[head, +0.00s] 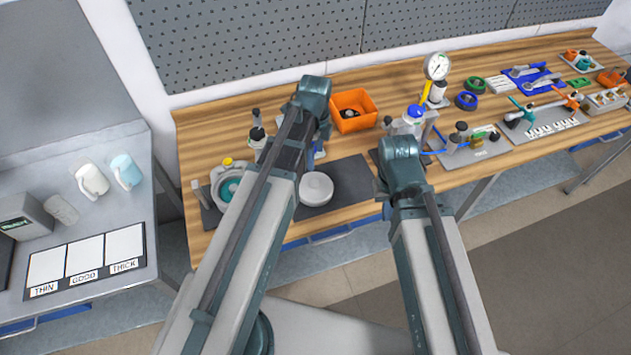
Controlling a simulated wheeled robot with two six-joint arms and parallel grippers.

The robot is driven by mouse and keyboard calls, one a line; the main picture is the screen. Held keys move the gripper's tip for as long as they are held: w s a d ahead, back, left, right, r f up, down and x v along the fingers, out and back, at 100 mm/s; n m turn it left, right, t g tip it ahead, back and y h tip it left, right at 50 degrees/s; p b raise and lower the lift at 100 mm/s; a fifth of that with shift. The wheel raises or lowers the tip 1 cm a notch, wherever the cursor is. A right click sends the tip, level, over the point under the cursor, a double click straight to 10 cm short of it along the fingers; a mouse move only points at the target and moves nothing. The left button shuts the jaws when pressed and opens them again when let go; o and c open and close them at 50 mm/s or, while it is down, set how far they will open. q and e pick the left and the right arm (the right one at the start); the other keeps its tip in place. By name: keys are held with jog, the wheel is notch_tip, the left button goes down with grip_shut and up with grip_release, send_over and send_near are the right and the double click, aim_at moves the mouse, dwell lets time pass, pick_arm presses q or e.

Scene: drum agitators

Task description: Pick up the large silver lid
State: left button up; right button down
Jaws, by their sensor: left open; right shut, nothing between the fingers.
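A round, pale grey lid-like disc (316,189) with a raised centre lies on the dark mat (352,180) on the wooden bench. It is the only thing I see that could be the large silver lid, and its left edge is close to or partly behind my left arm in the picture. My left arm crosses the bench left of the disc, and my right arm rises to its right. Neither gripper's fingers can be made out; the arm links hide them. I see no contact with the disc.
A pot with teal contents (228,188) stands left of my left arm. An orange bin (354,110) is behind the disc. A blue-capped container (412,120) and a dial gauge (437,67) stand right. A grey side table (120,215) holds pale jugs. Bare wood (215,125) shows back left.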

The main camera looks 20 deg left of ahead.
pick_arm(q)
jog(key=b, duration=0.8)
send_over(315, 182)
jog(key=f, duration=0.8)
jog(key=shift+s+d+f, duration=0.2)
jog(key=shift+s+f, duration=0.1)
jog(key=shift+f, duration=0.05)
jog(key=f+b, duration=0.1)
jog(key=b, duration=0.1)
jog(key=f+b, duration=0.1)
jog(key=f, duration=0.1)
jog(key=f+b, duration=0.2)
jog(key=shift+w+a+f+b, duration=0.1)
jog(key=shift+w+a+b, duration=0.1)
jog(key=shift+w+b, duration=0.15)
jog(key=shift+s, duration=0.1)
jog(key=shift+c, duration=0.4)
grip_shut()
